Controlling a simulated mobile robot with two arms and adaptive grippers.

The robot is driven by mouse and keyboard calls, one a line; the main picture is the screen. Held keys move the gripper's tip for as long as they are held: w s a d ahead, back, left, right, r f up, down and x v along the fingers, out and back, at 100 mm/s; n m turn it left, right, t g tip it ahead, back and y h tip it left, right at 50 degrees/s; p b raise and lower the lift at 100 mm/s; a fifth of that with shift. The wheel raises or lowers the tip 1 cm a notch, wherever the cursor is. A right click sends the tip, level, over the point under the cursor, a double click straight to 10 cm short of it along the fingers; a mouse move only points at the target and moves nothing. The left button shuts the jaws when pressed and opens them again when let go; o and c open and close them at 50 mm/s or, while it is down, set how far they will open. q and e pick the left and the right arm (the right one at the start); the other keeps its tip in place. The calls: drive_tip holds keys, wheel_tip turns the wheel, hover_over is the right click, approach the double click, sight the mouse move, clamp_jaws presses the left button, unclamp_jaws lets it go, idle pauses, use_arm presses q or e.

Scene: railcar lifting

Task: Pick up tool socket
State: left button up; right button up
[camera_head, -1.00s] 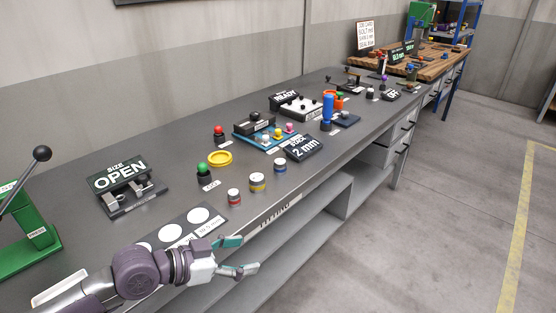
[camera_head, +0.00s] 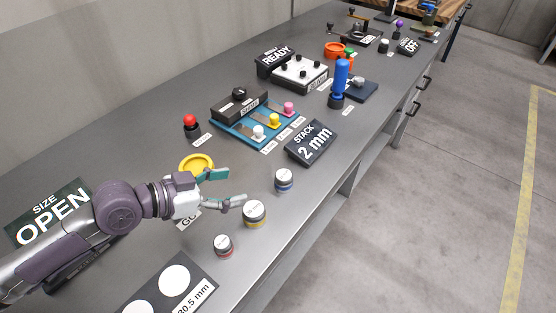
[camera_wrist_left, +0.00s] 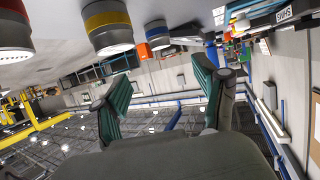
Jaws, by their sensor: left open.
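Three short grey metal sockets stand on the dark bench in the head view: a red-banded socket (camera_head: 223,246), a larger yellow-banded socket (camera_head: 254,214) and a blue-banded socket (camera_head: 284,181). Their bands also show along the top of the left wrist view: red (camera_wrist_left: 12,12), yellow (camera_wrist_left: 107,18) and blue (camera_wrist_left: 157,31). My left gripper (camera_head: 233,187) is open with nothing between its teal-padded fingers. In the head view it appears just left of the yellow-banded and blue-banded sockets, without visible grip on either. The fingers also show in the left wrist view (camera_wrist_left: 161,84). My right gripper is out of view.
A yellow ring (camera_head: 197,162) lies behind my gripper. A "STACK 2 mm" sign (camera_head: 312,143) stands beyond the blue-banded socket. A plate with white circles (camera_head: 196,299) lies in front. The bench edge runs along the right, with open floor beyond.

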sight(281, 176)
use_arm(q)
drive_tip(key=x, duration=0.1)
drive_tip(key=p+x, duration=0.1)
drive_tip(key=x, duration=0.1)
drive_tip(key=shift+d+r, duration=0.15)
drive_tip(key=shift+d, duration=0.25)
drive_tip(key=x, duration=0.4)
drive_tip(key=shift+w+d+f+p, duration=0.15)
drive_tip(key=shift+w+f+p, duration=0.1)
drive_tip(key=shift+f+p, duration=0.05)
drive_tip(key=shift+w+d, duration=0.15)
drive_tip(key=p+x, duration=0.1)
drive_tip(key=x, duration=0.3)
drive_tip(key=shift+w+d+p, duration=0.15)
drive_tip(key=shift+w+p, duration=0.1)
drive_tip(key=shift+p, duration=0.05)
drive_tip(key=shift+w+d+f, duration=0.1)
drive_tip(key=shift+w+d, duration=0.05)
drive_tip(key=shift+d, duration=0.05)
drive_tip(key=shift+a, duration=0.1)
drive_tip(key=c, duration=1.3)
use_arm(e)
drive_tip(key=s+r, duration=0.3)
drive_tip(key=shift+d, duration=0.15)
use_arm(q)
drive_tip(key=shift+c, duration=0.2)
